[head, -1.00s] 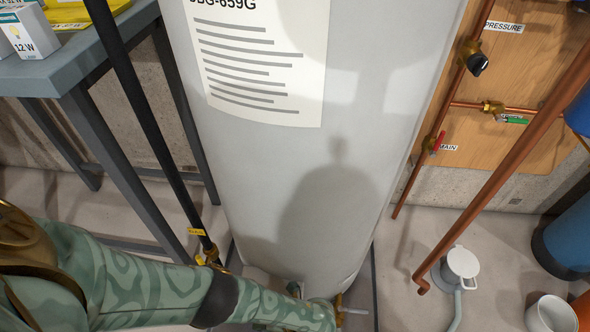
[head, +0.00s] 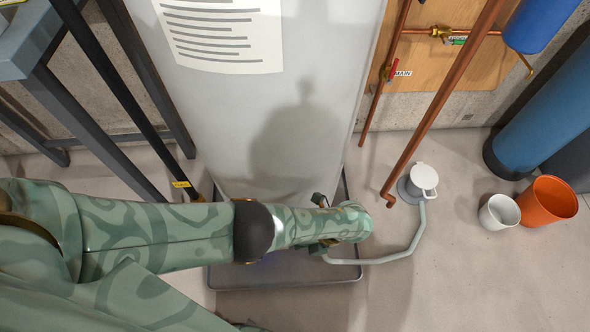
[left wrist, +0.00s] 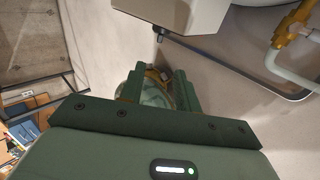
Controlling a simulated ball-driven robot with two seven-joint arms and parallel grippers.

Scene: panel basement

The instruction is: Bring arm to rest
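My left arm comes in from the left in the head view and reaches across in front of the grey tank (head: 225,110), above the dark drain pan (head: 285,277). My left gripper (left wrist: 158,78) shows best in the left wrist view. Its two green fingers stand apart, and nothing is gripped between them. A green patterned part, which looks like my own body, shows beyond the gap. In the head view the forearm and wrist hide most of this gripper. My right gripper is not in view.
A grey table frame (head: 85,125) stands at left. A copper pipe (head: 445,105) comes down right of the tank. A pale hose (head: 405,250) runs from the wrist area to a white floor drain (head: 423,177). White (head: 498,212) and orange (head: 548,202) buckets stand at right. Lower-right floor is clear.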

